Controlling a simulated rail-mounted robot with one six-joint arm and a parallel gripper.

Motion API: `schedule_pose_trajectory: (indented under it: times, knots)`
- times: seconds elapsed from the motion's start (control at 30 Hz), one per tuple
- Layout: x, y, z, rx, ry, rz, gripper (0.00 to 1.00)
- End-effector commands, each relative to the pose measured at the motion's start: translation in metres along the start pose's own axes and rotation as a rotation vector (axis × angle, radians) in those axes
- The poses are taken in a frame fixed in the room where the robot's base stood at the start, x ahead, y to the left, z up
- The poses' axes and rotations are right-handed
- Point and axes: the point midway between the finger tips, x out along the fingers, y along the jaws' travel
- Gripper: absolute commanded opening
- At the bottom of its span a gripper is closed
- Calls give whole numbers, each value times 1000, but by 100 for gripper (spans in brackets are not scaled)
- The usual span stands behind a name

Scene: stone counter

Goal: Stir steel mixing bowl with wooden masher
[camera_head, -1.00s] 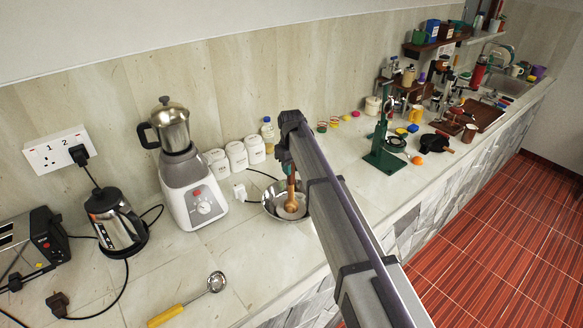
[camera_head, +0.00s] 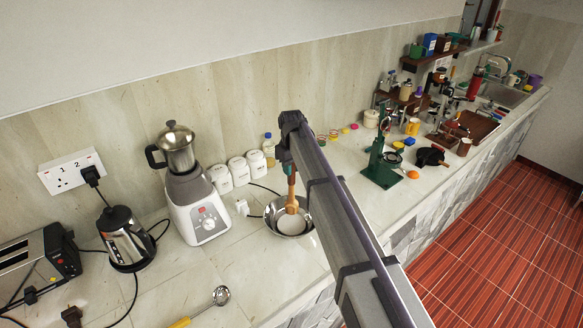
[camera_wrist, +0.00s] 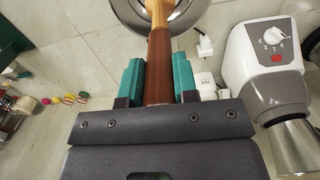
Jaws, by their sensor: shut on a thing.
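The steel mixing bowl (camera_head: 271,217) stands on the counter right of the blender, with a pale round area showing inside it. The wooden masher (camera_head: 291,193) is upright, its head over or in the back part of the bowl; whether it touches the bowl cannot be told. My gripper (camera_head: 287,158) is shut on the masher's handle, above the bowl. In the wrist view, the teal fingers of my gripper (camera_wrist: 158,80) lie either side of the brown handle (camera_wrist: 159,60). The bowl (camera_wrist: 197,14) is cut off at the top there, and the masher's head is not visible.
The blender (camera_head: 195,205) and several white canisters (camera_head: 238,170) stand left of and behind the bowl. A green press (camera_head: 380,170) stands to the right. Counter in front of the bowl is clear.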

Motion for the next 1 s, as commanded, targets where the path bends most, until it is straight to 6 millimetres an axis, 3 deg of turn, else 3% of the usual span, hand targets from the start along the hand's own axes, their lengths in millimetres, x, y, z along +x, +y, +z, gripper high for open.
schedule_pose_trajectory:
  times: [0.4,0.8,1.0]
  knots:
    - [-2,0,0,0,0,0,4]
    - [-51,0,0,0,0,0,4]
    - [-50,0,0,0,0,0,4]
